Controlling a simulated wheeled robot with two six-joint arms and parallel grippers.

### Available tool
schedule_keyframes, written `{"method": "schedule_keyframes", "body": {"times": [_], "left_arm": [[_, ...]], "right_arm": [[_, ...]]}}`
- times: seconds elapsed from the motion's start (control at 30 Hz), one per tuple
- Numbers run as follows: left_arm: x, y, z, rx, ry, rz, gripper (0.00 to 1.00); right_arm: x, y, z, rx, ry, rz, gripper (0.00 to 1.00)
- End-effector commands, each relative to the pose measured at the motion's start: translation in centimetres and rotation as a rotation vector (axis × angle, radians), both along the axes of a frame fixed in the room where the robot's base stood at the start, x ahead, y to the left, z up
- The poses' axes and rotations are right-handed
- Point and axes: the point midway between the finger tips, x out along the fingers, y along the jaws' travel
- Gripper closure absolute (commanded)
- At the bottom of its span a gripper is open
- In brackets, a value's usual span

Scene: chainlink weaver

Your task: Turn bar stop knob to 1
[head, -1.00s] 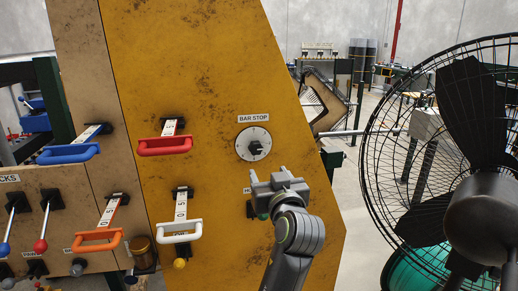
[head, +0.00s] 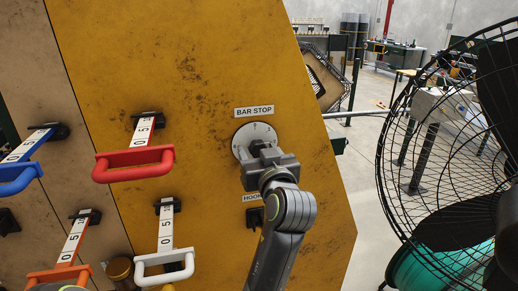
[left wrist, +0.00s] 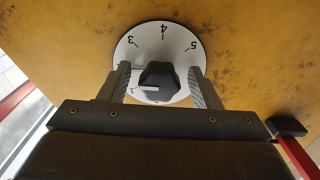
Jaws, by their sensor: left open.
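The bar stop knob (left wrist: 157,76) is black with a white pointer mark. It sits at the centre of a round white dial (left wrist: 182,46) on the yellow panel. The lower dial is partly hidden by my gripper. My left gripper (left wrist: 161,86) is open, one finger on each side of the knob, with gaps visible. In the head view my left gripper (head: 268,158) covers much of the dial (head: 242,139). My right gripper is not in view.
The BAR STOP label (head: 254,111) is above the dial. A dark hook-like part (head: 254,217) is below, beside my arm. Red (head: 133,163) and white (head: 165,267) handles stick out on the left. A large caged fan (head: 450,150) stands at the right.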

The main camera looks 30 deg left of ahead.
Motion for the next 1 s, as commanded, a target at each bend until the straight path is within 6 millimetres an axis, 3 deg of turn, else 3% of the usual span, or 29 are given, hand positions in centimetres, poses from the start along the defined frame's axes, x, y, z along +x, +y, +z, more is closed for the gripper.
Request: {"method": "schedule_keyframes", "body": {"times": [0.17, 0.5, 1.0], "left_arm": [[-0.01, 0.0, 0.0, 0.0, 0.0, 0.0, 0.43], [0.01, -0.01, -0.02, -0.001, 0.001, 0.0, 0.86], [0.08, -0.03, -0.15, -0.096, -0.113, 0.001, 0.87]], "right_arm": [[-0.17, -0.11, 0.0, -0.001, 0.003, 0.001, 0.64], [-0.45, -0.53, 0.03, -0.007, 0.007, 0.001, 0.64], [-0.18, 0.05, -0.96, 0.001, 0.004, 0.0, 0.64]]}}
